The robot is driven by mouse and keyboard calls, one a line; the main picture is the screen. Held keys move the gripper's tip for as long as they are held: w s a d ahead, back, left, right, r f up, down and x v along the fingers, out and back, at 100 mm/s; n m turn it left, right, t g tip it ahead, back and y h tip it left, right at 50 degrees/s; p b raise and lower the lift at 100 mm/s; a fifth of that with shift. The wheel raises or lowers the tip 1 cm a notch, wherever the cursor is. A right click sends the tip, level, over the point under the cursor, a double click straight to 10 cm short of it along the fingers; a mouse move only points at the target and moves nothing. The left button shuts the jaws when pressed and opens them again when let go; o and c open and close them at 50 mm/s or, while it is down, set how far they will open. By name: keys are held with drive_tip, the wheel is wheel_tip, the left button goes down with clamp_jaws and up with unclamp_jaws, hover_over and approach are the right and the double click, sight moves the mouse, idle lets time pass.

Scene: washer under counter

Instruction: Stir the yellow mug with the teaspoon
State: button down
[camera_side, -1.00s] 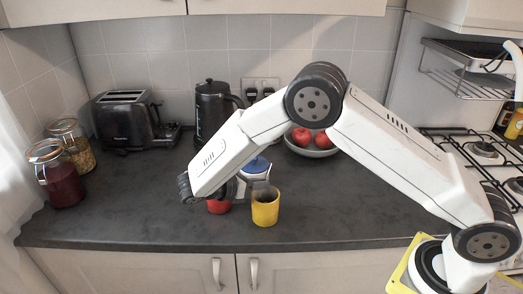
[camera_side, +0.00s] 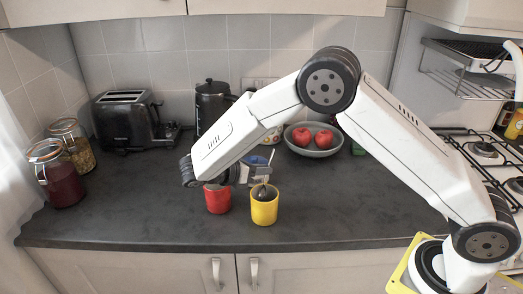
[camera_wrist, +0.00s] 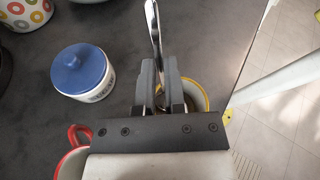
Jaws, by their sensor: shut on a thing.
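The yellow mug (camera_side: 264,209) stands upright on the counter near its front edge. My gripper (camera_side: 262,181) is just above its mouth. In the wrist view my gripper (camera_wrist: 160,85) is shut on the shiny metal teaspoon (camera_wrist: 153,30), whose handle sticks out beyond the fingers. The yellow mug (camera_wrist: 204,96) shows partly behind the fingers there. The spoon's bowl is hidden, so I cannot tell whether it is inside the mug. In the side view a dark shape fills the mug's mouth; I cannot make out what it is.
A red mug (camera_side: 218,199) stands just left of the yellow mug. A blue-lidded jar (camera_wrist: 80,72) is close behind. The counter's left front is clear.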

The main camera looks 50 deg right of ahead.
drive_tip(key=shift+w+d+r, duration=0.1)
drive_tip(key=shift+d+r, duration=0.25)
drive_tip(key=shift+r, duration=0.5)
drive_tip(key=shift+w+d+r, duration=0.1)
drive_tip(key=shift+d+r, duration=0.2)
drive_tip(key=shift+r, duration=0.55)
drive_tip(key=shift+w+d+r, duration=0.1)
drive_tip(key=shift+d+r, duration=0.25)
drive_tip(key=shift+r, duration=0.5)
drive_tip(key=shift+r, duration=2.5)
